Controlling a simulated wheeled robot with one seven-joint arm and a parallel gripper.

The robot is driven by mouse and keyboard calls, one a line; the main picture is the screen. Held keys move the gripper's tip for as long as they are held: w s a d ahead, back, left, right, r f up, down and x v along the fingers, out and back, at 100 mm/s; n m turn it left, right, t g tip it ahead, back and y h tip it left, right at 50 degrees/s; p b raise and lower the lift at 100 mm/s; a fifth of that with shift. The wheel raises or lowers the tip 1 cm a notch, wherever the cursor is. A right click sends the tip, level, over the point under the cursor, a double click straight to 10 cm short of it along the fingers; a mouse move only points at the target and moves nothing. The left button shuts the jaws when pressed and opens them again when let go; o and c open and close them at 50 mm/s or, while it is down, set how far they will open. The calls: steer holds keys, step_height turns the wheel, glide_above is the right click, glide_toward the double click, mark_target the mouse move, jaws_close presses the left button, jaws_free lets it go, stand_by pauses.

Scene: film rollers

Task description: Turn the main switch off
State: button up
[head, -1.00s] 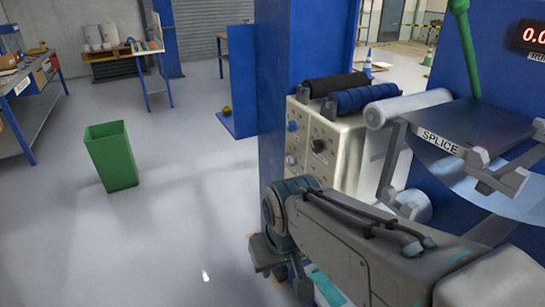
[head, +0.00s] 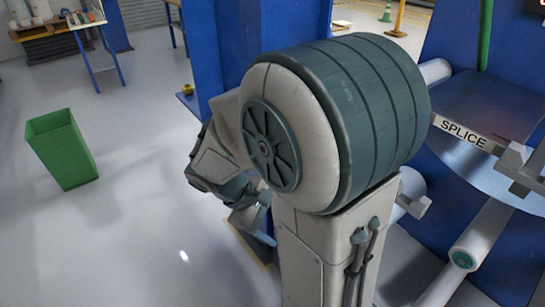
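No main switch can be made out now. The cream control box with its knobs, seen earlier on the blue machine frame (head: 228,45), is hidden behind the big elbow of my arm. The end of my arm, with my gripper (head: 250,222), is low and just left of the elbow, in front of the foot of the blue frame. It is partly covered by my own arm links. Its fingers cannot be made out, so I cannot tell whether it is open or shut, or whether it touches anything.
The splice table (head: 490,105) and pale film rollers (head: 468,250) stand right of my arm. A green bin (head: 62,150) stands on the open floor at left. A workbench (head: 75,25) is at the back left. The floor between bin and machine is clear.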

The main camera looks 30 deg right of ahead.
steer(key=w+d+f+n+t+h+p, duration=0.1)
steer(key=w+f+n+t+h, duration=0.2)
steer(key=w+n+h, duration=0.35)
steer(key=w+d+f+n+t+h, duration=0.1)
steer(key=w+f+n+t+h, duration=0.3)
steer(key=w+n, duration=0.35)
steer(key=w+d+g+p, duration=0.1)
steer(key=d+p, duration=0.1)
steer(key=d, duration=1.1)
steer(key=shift+w+d+r+h, duration=0.15)
steer(key=shift+d+h, duration=0.1)
steer(key=shift+h, duration=0.1)
steer(key=shift+c, duration=0.3)
steer(key=c, duration=0.9)
